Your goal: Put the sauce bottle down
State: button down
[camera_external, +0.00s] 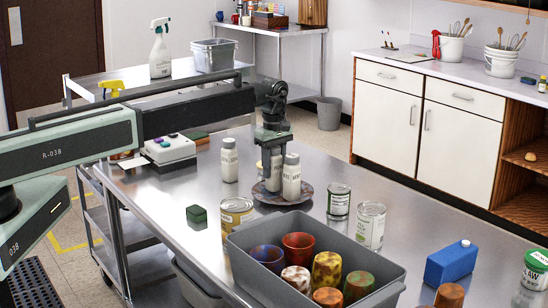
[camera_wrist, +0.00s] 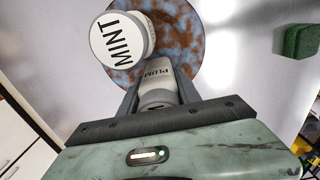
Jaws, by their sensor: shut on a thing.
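My gripper (camera_external: 271,168) points down over the steel table and is shut on a pale bottle labelled PLUM (camera_wrist: 160,82), which shows between the fingers in the wrist view. In the outside view the fingers mostly hide it. A mottled brown and blue round plate (camera_external: 300,198) lies below the gripper; it also shows in the wrist view (camera_wrist: 192,25). A white bottle labelled MINT (camera_wrist: 122,38) stands on the plate close beside the held bottle. I cannot tell whether the PLUM bottle touches the plate. Another white bottle (camera_external: 229,163) stands on the table left of the plate.
A grey bin (camera_external: 390,275) with several colourful cups stands in front of the plate. Cans (camera_external: 339,202) stand to the right, and a yellowish can (camera_external: 236,213) to the front left. A green block (camera_external: 196,215) lies at left.

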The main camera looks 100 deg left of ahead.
jog(key=shift+f+b, duration=0.5)
jog(key=c, duration=0.9)
grip_release()
jog(key=shift+o, duration=0.2)
jog(key=shift+r, duration=0.1)
notch_tip(320, 180, up, 13)
jog(key=p, duration=1.3)
jog(key=shift+r, duration=0.1)
